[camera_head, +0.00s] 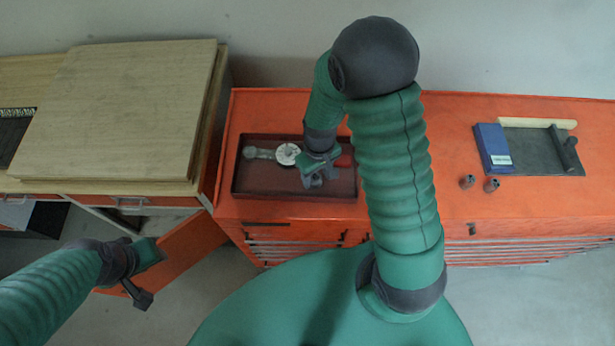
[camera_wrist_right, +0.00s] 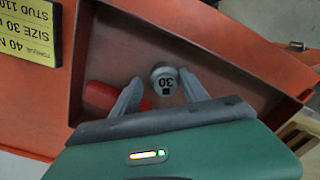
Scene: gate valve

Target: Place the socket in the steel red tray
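The dark red steel tray (camera_head: 250,188) lies on the orange cabinet; its wall also shows in the right wrist view (camera_wrist_right: 85,50). My right gripper (camera_head: 312,182) is low over the tray's right part. In the right wrist view its fingers (camera_wrist_right: 160,83) are apart. A small round grey socket (camera_wrist_right: 163,80) marked 30 is between the fingertips, with a gap at its left side; it appears to be within the tray. My left gripper (camera_head: 146,278) is empty, away from the tray at lower left, with its fingers apart.
A tool with a white dial (camera_head: 288,153) lies in the tray. Two more sockets (camera_head: 467,181) (camera_head: 491,185) stand on the cabinet near a blue box (camera_head: 493,148) and dark mat (camera_head: 540,155). A wooden board (camera_head: 120,110) is at left.

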